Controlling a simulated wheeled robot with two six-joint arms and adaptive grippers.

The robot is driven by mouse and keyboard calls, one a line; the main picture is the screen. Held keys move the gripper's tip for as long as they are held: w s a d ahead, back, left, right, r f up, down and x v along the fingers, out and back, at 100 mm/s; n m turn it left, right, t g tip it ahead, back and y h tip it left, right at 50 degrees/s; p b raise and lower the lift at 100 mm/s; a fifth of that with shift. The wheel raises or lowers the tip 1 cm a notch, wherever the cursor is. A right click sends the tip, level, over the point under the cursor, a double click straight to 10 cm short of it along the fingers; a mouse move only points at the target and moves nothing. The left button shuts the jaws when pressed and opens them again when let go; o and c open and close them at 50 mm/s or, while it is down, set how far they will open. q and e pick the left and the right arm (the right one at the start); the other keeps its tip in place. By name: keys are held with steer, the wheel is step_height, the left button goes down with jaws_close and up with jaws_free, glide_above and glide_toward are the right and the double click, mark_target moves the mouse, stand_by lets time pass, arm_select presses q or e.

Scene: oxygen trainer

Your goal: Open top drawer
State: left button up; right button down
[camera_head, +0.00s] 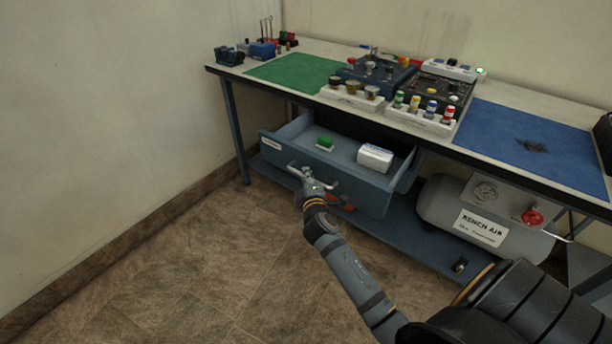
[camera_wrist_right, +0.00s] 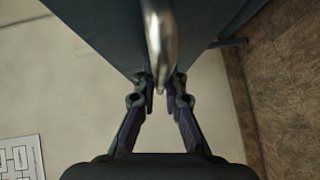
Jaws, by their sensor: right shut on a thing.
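The top drawer (camera_head: 352,190) under the workbench is pulled out, and its inside shows from above. A green block (camera_head: 324,143) and a white box (camera_head: 375,157) lie in it. My right gripper (camera_head: 308,180) is at the drawer's front, shut on the metal handle (camera_head: 318,184). In the right wrist view the handle (camera_wrist_right: 158,45) runs down between the two fingers (camera_wrist_right: 160,90), next to the dark drawer front (camera_wrist_right: 95,35). My left gripper is not in view.
The workbench (camera_head: 420,138) carries a green mat (camera_head: 295,72), a blue mat (camera_head: 530,140), and several bottles and devices. A grey air tank (camera_head: 475,215) with a red valve (camera_head: 532,215) sits on the lower shelf, right of the drawer. The floor in front is clear.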

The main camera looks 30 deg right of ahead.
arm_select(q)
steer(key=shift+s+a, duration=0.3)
arm_select(e)
steer(key=shift+s+a, duration=0.15)
steer(key=shift+a, duration=0.2)
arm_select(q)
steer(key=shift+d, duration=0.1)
arm_select(e)
steer(key=c, duration=1.7)
jaws_free()
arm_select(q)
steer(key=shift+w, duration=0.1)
